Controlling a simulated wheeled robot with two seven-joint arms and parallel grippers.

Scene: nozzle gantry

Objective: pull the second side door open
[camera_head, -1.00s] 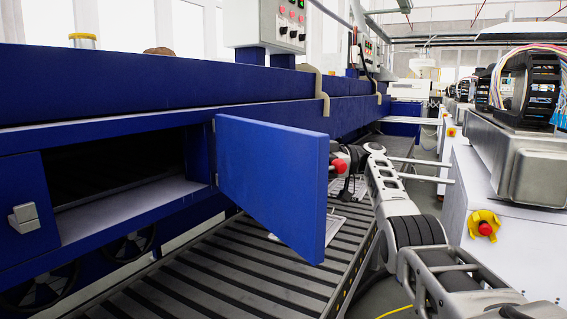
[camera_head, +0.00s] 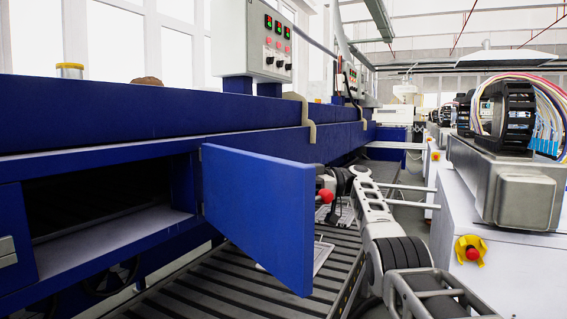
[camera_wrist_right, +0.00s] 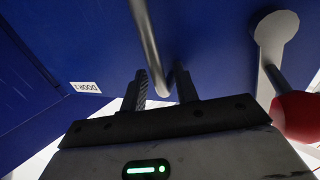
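A blue side door (camera_head: 258,210) stands swung outward from the machine, hinged at its left edge beside a dark open compartment (camera_head: 100,205). In the right wrist view the door's blue face (camera_wrist_right: 80,35) carries a small white label (camera_wrist_right: 86,87), upside down. A bent metal handle (camera_wrist_right: 150,40) runs down between the two fingers of my right gripper (camera_wrist_right: 162,80). The fingers stand apart around the bar, with a gap on its left side. My left gripper is not in view.
A lever with a red knob (camera_wrist_right: 297,116) sits close to the right of my gripper; the knob also shows in the head view (camera_head: 326,195). A slatted conveyor (camera_head: 195,285) runs below the door. White cabinets with a red stop button (camera_head: 472,253) line the right side.

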